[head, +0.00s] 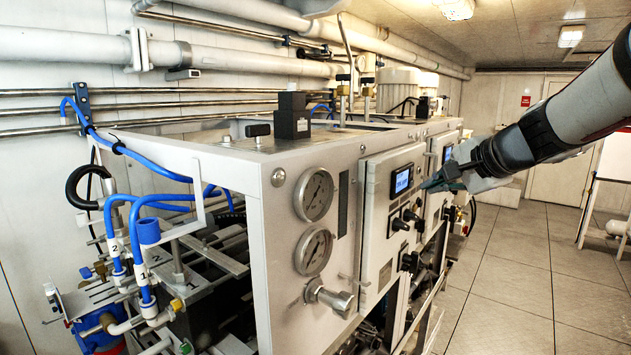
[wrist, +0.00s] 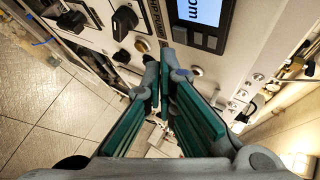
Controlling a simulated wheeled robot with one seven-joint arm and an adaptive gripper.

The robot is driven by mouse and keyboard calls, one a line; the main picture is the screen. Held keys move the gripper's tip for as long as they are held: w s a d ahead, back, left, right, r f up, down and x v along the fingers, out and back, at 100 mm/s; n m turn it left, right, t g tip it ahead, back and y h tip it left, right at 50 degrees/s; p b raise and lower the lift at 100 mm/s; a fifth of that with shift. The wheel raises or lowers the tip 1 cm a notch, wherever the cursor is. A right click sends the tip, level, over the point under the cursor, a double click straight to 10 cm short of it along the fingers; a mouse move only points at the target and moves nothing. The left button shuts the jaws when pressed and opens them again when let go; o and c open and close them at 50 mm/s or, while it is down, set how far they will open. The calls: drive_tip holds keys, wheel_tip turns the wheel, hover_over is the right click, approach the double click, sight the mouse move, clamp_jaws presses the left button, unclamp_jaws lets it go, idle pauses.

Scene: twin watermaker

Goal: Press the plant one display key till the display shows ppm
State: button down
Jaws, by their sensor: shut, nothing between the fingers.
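The near panel's lit blue display (head: 402,179) faces the aisle in the head view. In the wrist view the display (wrist: 198,10) is cut off by the top edge.
Dark knobs (head: 399,224) sit below the display. A second panel with its own lit display (head: 447,155) stands just beyond. Two round gauges (head: 315,194) are on the near left face. The tiled floor (head: 510,270) to the right is clear.

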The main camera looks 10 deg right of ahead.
drive_tip(key=shift+s+d, duration=0.75)
drive_tip(key=shift+s, duration=0.2)
drive_tip(key=shift+s+d, duration=0.7)
drive_tip(key=shift+s, duration=0.25)
drive_tip(key=s+a+f+n+g+y, duration=0.1)
drive_tip(key=s+a+f+n+g, duration=0.2)
drive_tip(key=a, duration=0.5)
drive_tip(key=s+a+f+n+y, duration=0.1)
drive_tip(key=s+a+n, duration=0.3)
drive_tip(key=a, duration=0.4)
drive_tip(key=s+a+f+n+g+h, duration=0.1)
drive_tip(key=s+a+f+n, duration=0.1)
drive_tip(key=s+f+n, duration=0.2)
drive_tip(key=s+a+f+n+g+h, duration=0.1)
drive_tip(key=s+a+f+n+g, duration=0.1)
drive_tip(key=s, duration=0.8)
wheel_tip(320, 180, down, 2)
drive_tip(key=a+n, duration=0.1)
drive_tip(key=n, duration=0.2)
drive_tip(key=shift+s+a+g+h, duration=0.2)
drive_tip(key=shift+s+g+h, duration=0.1)
drive_tip(key=shift+s+h, duration=0.1)
